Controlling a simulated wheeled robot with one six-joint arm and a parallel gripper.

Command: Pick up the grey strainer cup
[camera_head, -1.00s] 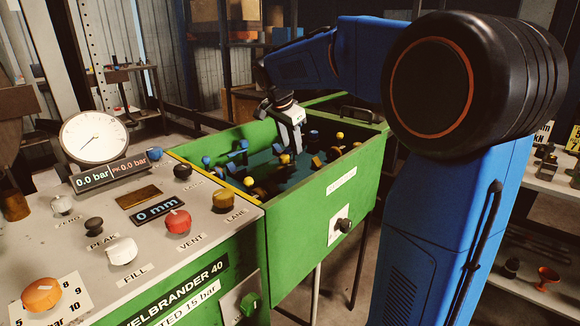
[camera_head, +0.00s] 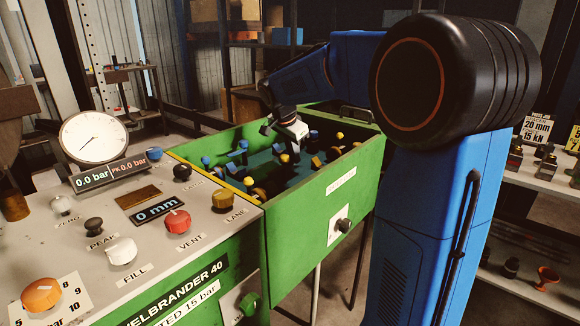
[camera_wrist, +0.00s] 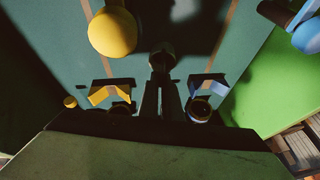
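I cannot make out a grey strainer cup for certain in either view. My gripper (camera_head: 288,140) is over the green trough (camera_head: 318,212), with its pale wrist part tilted. Its fingers are too small and dark in the head view to tell if they are open or shut. The wrist view looks down on the trough's teal floor (camera_wrist: 55,50). Two dark upright bars stand close together in its middle, and I cannot tell if they are my fingers. No held object can be made out.
Yellow balls (camera_head: 340,136), blue balls and V-shaped blocks crowd the trough; one yellow ball (camera_wrist: 112,32) is close in the wrist view. A control panel (camera_head: 100,230) with knobs and a gauge (camera_head: 93,137) adjoins it. The right shelf (camera_head: 520,292) holds an orange cup (camera_head: 547,276) and a dark cup-like thing (camera_head: 511,267).

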